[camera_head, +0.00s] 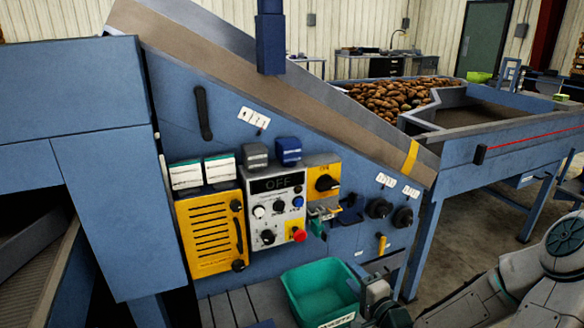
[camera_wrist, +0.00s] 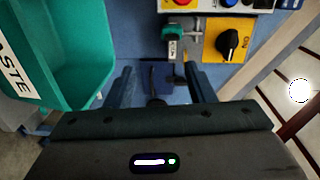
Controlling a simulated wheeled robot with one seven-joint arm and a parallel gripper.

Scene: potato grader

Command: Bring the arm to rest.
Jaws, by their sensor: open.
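My gripper (camera_wrist: 161,82) is open in the wrist view, its two dark blue fingers apart with nothing held between them. Beyond the fingers are the blue machine panel, a small dark blue holder (camera_wrist: 155,76) and a green-topped fitting (camera_wrist: 178,38). In the head view my grey and white arm (camera_head: 520,292) comes in from the lower right. Its dark end (camera_head: 376,300) is low in front of the machine, just right of the teal bin. The fingertips are hard to make out there.
The teal waste bin (camera_head: 297,287) stands close to my gripper. The control box (camera_head: 275,208) shows OFF, beside a yellow-plated rotary switch (camera_head: 323,181). A sloping conveyor (camera_head: 230,62) runs above. Potatoes (camera_head: 395,98) lie behind. Open floor (camera_head: 468,222) shows at right.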

